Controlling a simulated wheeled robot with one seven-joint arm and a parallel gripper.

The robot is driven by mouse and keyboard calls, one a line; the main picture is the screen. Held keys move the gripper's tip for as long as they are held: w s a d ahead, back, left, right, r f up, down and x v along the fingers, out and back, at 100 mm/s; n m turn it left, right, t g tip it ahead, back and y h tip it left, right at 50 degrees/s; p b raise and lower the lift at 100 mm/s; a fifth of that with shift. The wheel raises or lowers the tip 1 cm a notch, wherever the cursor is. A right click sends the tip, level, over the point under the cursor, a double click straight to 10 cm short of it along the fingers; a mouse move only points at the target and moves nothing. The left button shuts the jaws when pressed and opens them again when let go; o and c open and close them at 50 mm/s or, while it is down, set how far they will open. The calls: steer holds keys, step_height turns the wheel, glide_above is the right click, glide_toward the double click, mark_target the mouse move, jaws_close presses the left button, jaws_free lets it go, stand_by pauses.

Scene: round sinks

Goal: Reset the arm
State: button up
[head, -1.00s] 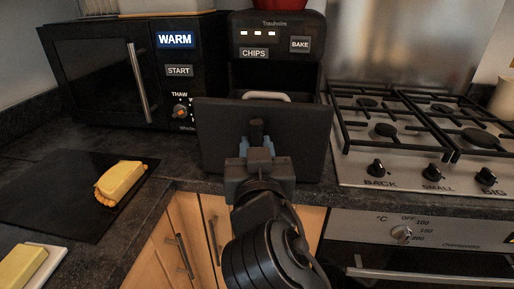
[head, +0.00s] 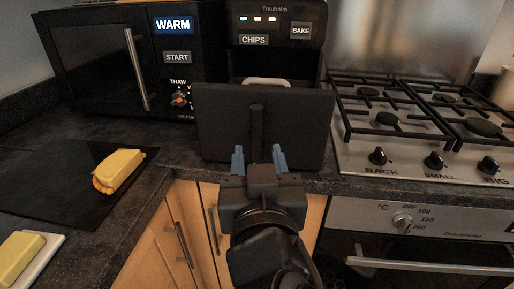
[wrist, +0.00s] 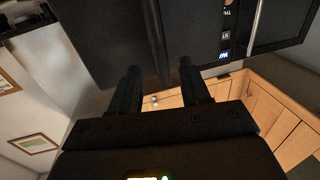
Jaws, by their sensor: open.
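My gripper (head: 259,160) is in the middle of the head view, in front of the black air fryer's drawer (head: 222,128). Its two blue-tipped fingers are spread apart with nothing between them. A dark vertical handle (head: 257,130) on the drawer front lines up with the gap between the fingers; the fingers appear apart from it. In the wrist view, my gripper (wrist: 158,85) also shows open, with the dark handle (wrist: 155,40) beyond the gap. The drawer seems pulled partly out, with a light-coloured rim (head: 267,83) visible behind its front.
A black microwave (head: 95,65) stands to the left of the air fryer. A gas hob (head: 390,150) is to the right, above an oven (head: 430,235). Yellow food (head: 120,170) lies on a black board (head: 45,190), and a yellow block (head: 20,255) on a white dish. Wooden cupboards (head: 165,245) are below.

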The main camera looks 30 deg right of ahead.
steer(key=shift+s+a, duration=0.15)
steer(key=shift+s, duration=0.2)
steer(key=s+d+f+n+g+y+p, duration=0.15)
steer(key=s+f+n+y, duration=0.5)
steer(key=s+f, duration=0.75)
steer(key=s+d, duration=0.2)
steer(key=s, duration=0.6)
steer(key=s+d+r+m+y+p, duration=0.1)
steer(key=s, duration=0.7)
steer(key=shift+s+d+r, duration=0.25)
steer(key=shift+s+d, duration=0.05)
steer(key=shift+d, duration=0.1)
